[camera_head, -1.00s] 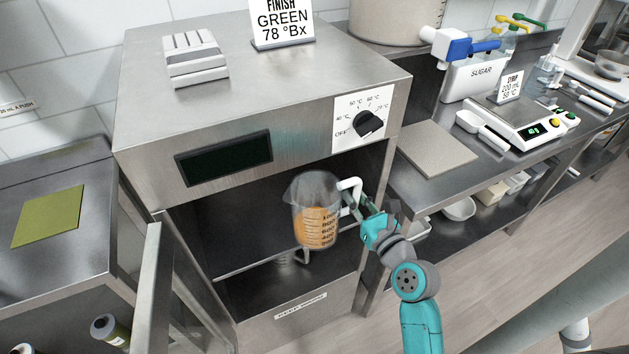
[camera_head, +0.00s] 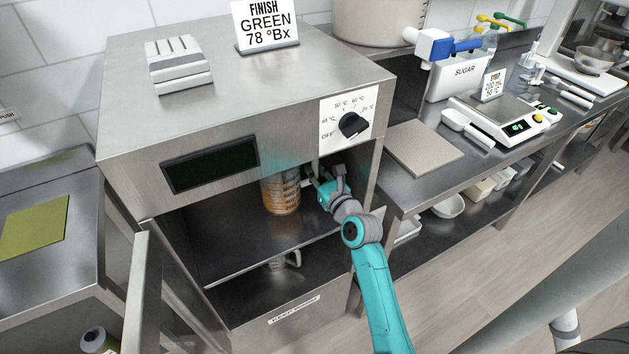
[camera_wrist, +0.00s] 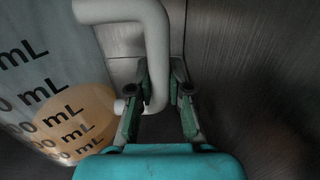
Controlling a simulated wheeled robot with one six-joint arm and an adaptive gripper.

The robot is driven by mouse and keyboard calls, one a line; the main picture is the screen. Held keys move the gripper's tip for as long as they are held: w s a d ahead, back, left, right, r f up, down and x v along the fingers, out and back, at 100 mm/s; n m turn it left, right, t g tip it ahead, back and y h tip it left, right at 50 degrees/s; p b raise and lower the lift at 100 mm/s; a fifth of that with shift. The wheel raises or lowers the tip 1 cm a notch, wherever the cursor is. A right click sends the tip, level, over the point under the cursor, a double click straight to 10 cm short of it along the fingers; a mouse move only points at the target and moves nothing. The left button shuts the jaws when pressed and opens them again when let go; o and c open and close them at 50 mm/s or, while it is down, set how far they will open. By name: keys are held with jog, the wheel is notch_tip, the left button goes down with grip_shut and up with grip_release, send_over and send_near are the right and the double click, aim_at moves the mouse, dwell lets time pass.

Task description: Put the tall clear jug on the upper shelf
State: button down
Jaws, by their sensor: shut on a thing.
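The tall clear jug (camera_head: 281,192) holds orange liquid and has printed mL marks. It is upright inside the open cabinet, above the upper shelf (camera_head: 240,245); its top is hidden behind the cabinet's front panel. I cannot tell whether its base touches the shelf. My gripper (camera_head: 312,178) is at the jug's right side, shut on its pale handle. In the wrist view the handle (camera_wrist: 154,50) runs down between the fingers of my gripper (camera_wrist: 160,92), and the jug's wall (camera_wrist: 45,100) fills the left.
The cabinet door (camera_head: 144,290) stands open at the left. The control panel with a dial (camera_head: 353,125) is above the opening, and its right wall is close to my gripper. A smaller clear vessel (camera_head: 287,260) stands below the upper shelf. The shelf's left part is bare.

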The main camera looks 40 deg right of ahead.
notch_tip(320, 180, down, 3)
jog(key=shift+f, duration=0.2)
jog(key=shift+w+d+f, duration=0.1)
jog(key=shift+w+f, duration=0.05)
jog(key=shift+f, duration=0.35)
jog(key=c, duration=1.1)
grip_release()
jog(key=v, duration=1)
jog(key=shift+s, duration=0.35)
jog(key=shift+s+a, duration=0.3)
jog(key=shift+s, duration=0.35)
jog(key=shift+a, duration=0.1)
